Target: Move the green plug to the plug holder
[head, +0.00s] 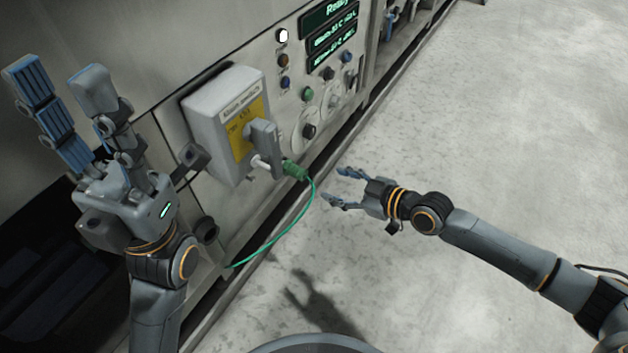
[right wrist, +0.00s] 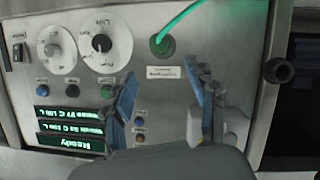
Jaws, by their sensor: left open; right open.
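The green plug (head: 293,170) sits at the washer panel beside the grey switch box, with a green cable hanging from it in a curve. In the right wrist view the plug (right wrist: 162,44) sits in the panel, seen face on, beyond the fingertips. My right gripper (head: 343,187) is open and empty, to the right of the plug and apart from it; its fingers (right wrist: 165,92) also show in the right wrist view. My left gripper (head: 62,88) is open and empty, fingers up, left of the switch box. I cannot tell for sure which fitting is the plug holder.
The grey switch box (head: 212,110) with a yellow label and handle juts out from the panel. A dark round fitting (right wrist: 278,70) is at the panel's side. Knobs, buttons and a lit display (head: 330,40) are on the panel. The floor (head: 480,140) at right is clear.

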